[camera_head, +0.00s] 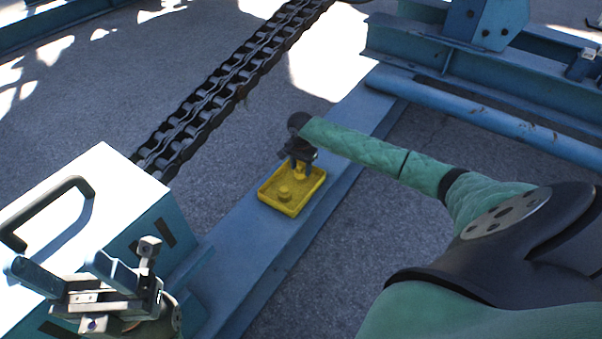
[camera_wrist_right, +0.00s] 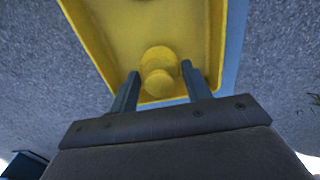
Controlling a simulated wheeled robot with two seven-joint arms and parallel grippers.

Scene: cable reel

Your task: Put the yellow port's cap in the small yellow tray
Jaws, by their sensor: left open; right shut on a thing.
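The small yellow tray (camera_head: 267,199) lies on a blue beam in the middle of the head view; it also shows in the right wrist view (camera_wrist_right: 110,32). My right gripper (camera_head: 299,161) points down over the tray's far part, its fingers shut on a yellow cap (camera_head: 300,172). In the right wrist view the cap (camera_wrist_right: 158,83) sits between the two fingertips, low over the tray. Whether it touches the tray floor I cannot tell. My left gripper (camera_head: 75,277) is open and empty at the lower left. I cannot make out the yellow port.
A white-topped box (camera_head: 105,190) with a dark handle (camera_head: 50,210) stands at the left, beside my left gripper. A heavy dark chain (camera_head: 225,90) runs behind the tray. Blue steel beams and a pipe (camera_head: 490,118) lie at the upper right. The blue beam (camera_head: 240,245) nearer than the tray is clear.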

